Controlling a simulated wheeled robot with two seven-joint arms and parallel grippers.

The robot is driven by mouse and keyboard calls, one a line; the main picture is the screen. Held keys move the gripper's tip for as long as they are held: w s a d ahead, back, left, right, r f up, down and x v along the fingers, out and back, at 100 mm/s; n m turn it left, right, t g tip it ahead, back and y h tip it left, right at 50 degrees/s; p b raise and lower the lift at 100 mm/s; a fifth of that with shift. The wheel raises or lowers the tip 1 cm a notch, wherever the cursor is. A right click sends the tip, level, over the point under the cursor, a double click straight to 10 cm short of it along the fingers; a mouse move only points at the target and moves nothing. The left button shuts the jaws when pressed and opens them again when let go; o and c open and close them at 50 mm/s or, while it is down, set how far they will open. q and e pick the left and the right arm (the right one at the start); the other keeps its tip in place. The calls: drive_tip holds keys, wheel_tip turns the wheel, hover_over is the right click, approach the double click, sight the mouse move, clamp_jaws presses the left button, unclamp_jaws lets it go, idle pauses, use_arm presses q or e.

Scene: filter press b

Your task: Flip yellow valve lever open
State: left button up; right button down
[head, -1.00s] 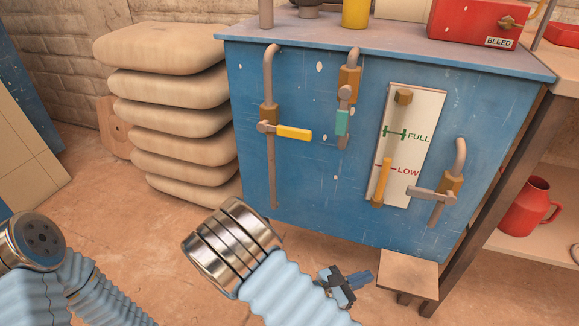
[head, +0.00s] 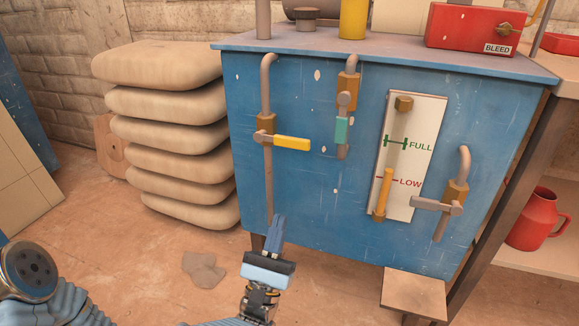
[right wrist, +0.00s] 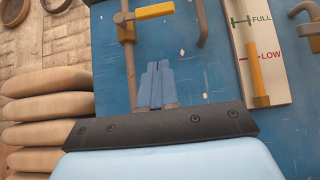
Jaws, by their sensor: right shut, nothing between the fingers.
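The yellow valve lever (head: 292,143) sits on the left pipe of the blue tank (head: 300,200). It points right, nearly level, across the vertical pipe (head: 268,190). It also shows at the top of the right wrist view (right wrist: 154,11). My right gripper (head: 279,222) is below the lever, in front of the tank's lower left part, apart from the lever. Its blue fingers (right wrist: 156,72) are together with nothing between them, pointing up toward the tank. My left gripper is not visible; only part of my left arm shows at the lower left.
A teal lever (head: 341,130) hangs down on the middle pipe. A grey lever (head: 431,205) points left on the right pipe. A gauge (head: 425,120) marked FULL and LOW sits between them. Stacked sacks (head: 165,155) stand left of the tank.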

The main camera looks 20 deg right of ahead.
sight(284, 141)
drive_tip(key=s+a+r+x, duration=0.1)
drive_tip(key=r+x, duration=0.1)
drive_tip(key=x, duration=1)
drive_tip(key=shift+s+b, duration=0.35)
drive_tip(key=shift+r, duration=0.15)
